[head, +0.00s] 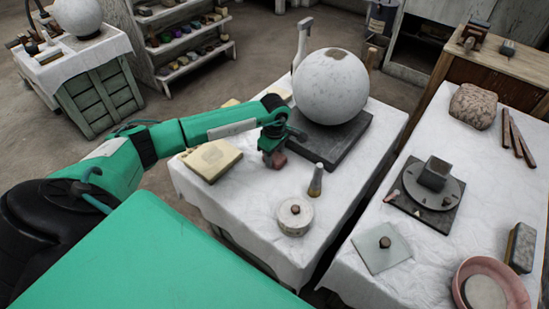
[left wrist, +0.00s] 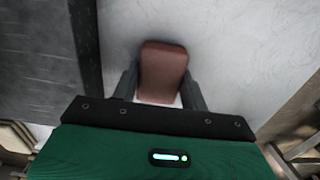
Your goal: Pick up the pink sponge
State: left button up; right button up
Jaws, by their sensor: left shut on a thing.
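The pink sponge (left wrist: 163,72) is a dull pink block between the two dark fingers of my left gripper (left wrist: 162,90) in the left wrist view. In the head view my left gripper (head: 275,152) is over the white-covered table, and the sponge (head: 278,160) shows small at its fingertips. The gripper is shut on the sponge. I cannot tell whether the sponge touches the cloth. My right gripper is not in view.
A large plaster sphere (head: 331,86) stands on a dark slab (head: 322,146) just right of the gripper. A cream block (head: 211,159), a round white tin (head: 295,217) and a small cone-shaped tool (head: 316,180) are nearby. A second white table (head: 440,235) stands at the right.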

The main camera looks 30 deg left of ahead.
aim_at(274, 155)
pick_arm(q)
jog(key=shift+r, duration=0.15)
notch_tip(274, 155, up, 20)
jog(key=p, duration=0.1)
jog(key=shift+p, duration=0.35)
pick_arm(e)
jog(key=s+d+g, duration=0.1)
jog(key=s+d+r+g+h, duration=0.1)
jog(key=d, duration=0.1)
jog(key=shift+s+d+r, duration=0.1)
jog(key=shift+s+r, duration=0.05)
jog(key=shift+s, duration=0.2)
pick_arm(q)
jog(key=shift+o, duration=1.3)
jog(key=shift+c, duration=0.9)
